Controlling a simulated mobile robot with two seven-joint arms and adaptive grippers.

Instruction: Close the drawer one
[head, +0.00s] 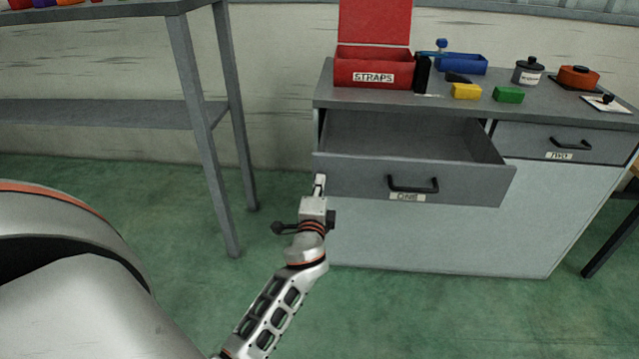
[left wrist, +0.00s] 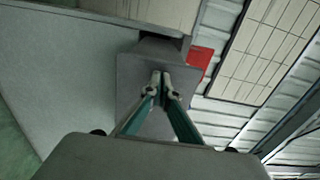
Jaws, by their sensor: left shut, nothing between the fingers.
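Drawer one (head: 345,180) is pulled out from the grey cabinet. It has a black handle (head: 413,185) and a label reading "ONE" (head: 407,197). The part of its inside that shows looks empty. My left gripper (head: 319,180) is shut and empty at the left end of the drawer front, left of the handle. In the left wrist view its closed fingertips (left wrist: 161,75) point at a grey panel (left wrist: 130,70). I cannot tell whether they touch it. My right gripper is not in view.
Drawer two (head: 520,142) on the right is shut. The cabinet top (head: 440,103) holds a red "STRAPS" box (head: 375,68), a blue bin (head: 463,64), yellow and green blocks, and pots. A grey table (head: 100,113) stands at left. Green floor (head: 400,300) is clear in front.

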